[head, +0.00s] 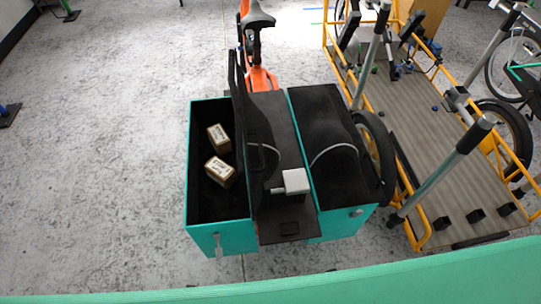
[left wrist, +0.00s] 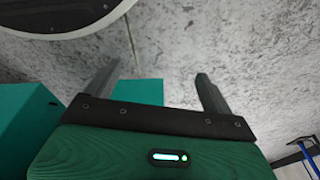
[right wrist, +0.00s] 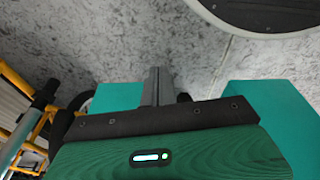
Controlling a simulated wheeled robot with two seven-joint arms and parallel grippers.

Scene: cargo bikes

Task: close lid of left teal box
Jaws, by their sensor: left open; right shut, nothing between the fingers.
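The left teal box (head: 208,238) stands open at the front of the cargo bike in the head view. Two small cardboard boxes (head: 218,138) (head: 220,172) lie inside it. Its black lid (head: 239,110) stands about upright along the box's right side. The right teal box (head: 338,225) has its black lid (head: 330,130) down. My left gripper (left wrist: 157,82) is open and empty in the left wrist view. My right gripper (right wrist: 158,84) is shut and empty in the right wrist view. Neither gripper shows in the head view. Teal walls show behind both; I cannot tell any contact.
A black middle section with a grey block (head: 295,181) lies between the boxes. An orange frame with a black saddle (head: 259,20) is behind them. A yellow-railed cargo platform (head: 440,150) with grey posts stands close on the right. The floor (head: 95,150) on the left is clear.

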